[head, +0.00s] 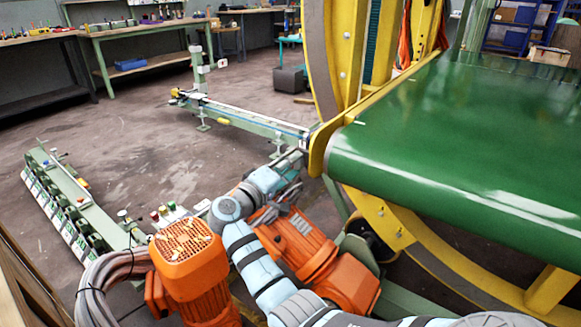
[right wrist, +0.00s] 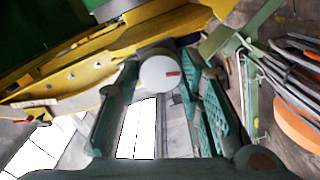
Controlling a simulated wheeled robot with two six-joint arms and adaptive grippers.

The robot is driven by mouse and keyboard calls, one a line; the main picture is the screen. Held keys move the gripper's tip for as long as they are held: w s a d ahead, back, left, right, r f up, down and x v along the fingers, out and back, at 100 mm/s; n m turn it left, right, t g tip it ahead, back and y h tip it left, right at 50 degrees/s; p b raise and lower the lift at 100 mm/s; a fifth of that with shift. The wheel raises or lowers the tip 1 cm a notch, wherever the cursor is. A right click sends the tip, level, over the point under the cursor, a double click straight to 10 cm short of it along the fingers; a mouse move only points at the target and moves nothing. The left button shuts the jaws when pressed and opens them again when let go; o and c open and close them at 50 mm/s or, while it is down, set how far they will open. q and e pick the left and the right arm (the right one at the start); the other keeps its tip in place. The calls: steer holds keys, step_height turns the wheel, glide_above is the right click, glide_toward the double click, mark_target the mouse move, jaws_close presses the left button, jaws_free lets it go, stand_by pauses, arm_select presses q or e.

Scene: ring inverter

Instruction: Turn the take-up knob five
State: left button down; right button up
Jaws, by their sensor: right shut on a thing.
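The take-up knob (right wrist: 160,72) is a round pale grey disc with a short red mark on the right part of its face. It shows in the right wrist view, beside the yellow frame. My right gripper (right wrist: 160,83) has one finger on each side of the knob and is shut on it. In the head view my right gripper (head: 288,172) is at the lower corner of the yellow frame, left of the green belt's near end. The knob cannot be made out there. My left gripper is not in view.
The green belt (head: 460,140) and yellow ring frame (head: 328,60) fill the right side. An orange motor (head: 190,255) and an orange gear unit (head: 300,240) stand close to my right arm. A green rail (head: 250,122) runs left from the frame. Open floor (head: 130,140) lies left.

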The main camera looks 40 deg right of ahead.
steer(key=m, duration=2.4)
steer(key=shift+m, duration=0.4)
steer(key=o, duration=1.2)
steer(key=v, duration=0.7)
steer(key=shift+a, duration=0.3)
